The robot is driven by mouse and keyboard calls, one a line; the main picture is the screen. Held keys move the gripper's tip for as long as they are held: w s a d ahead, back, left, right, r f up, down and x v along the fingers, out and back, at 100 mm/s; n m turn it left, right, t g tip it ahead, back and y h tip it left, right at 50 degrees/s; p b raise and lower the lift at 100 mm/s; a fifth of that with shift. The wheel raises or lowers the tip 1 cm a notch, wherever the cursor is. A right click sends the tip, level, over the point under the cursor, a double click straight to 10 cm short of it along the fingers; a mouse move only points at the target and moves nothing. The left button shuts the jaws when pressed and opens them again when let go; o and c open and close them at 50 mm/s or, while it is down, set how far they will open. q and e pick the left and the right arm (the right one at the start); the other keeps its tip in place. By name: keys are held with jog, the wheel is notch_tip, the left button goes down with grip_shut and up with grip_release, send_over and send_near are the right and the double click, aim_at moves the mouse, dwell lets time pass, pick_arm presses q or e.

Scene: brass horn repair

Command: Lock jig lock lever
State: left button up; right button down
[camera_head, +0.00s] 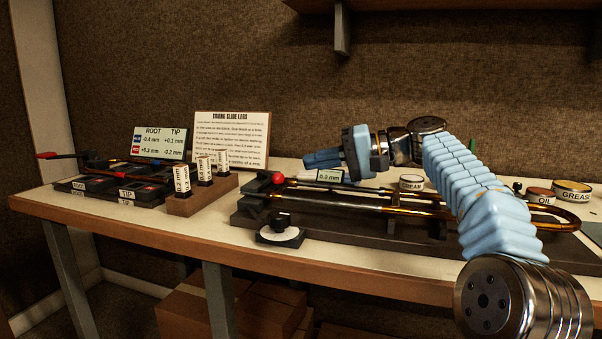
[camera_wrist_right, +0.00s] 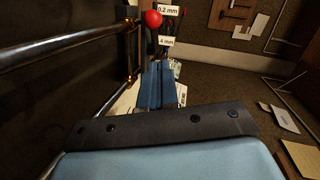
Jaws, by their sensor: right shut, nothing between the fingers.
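The jig (camera_head: 345,222) is a long dark base holding a brass trombone slide (camera_head: 400,210) along the bench. A red ball knob (camera_head: 278,177) on a dark lever stands at its left end. In the right wrist view the red ball (camera_wrist_right: 152,19) shows near the top, beyond my fingertips. My right gripper (camera_head: 322,158) is shut and empty, reaching left above the jig, to the right of the knob and apart from it. Its blue fingers (camera_wrist_right: 155,85) lie together in the right wrist view. My left gripper is not in view.
A second fixture (camera_head: 110,185) with a red-tipped handle (camera_head: 46,155) stands at the far left. A wooden block (camera_head: 203,196) with labelled gauges stands between. A small dial (camera_head: 280,235) sits before the jig. Cream (camera_head: 411,183), oil (camera_head: 540,196) and grease (camera_head: 572,188) tins stand at right.

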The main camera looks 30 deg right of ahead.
aim_at(270, 175)
jog(key=a, duration=0.1)
jog(key=a+f, duration=0.1)
jog(key=shift+a+b, duration=0.3)
jog(key=shift+b, duration=0.1)
jog(key=shift+a+f, duration=0.2)
jog(key=shift+a, duration=0.5)
jog(key=shift+s, duration=0.1)
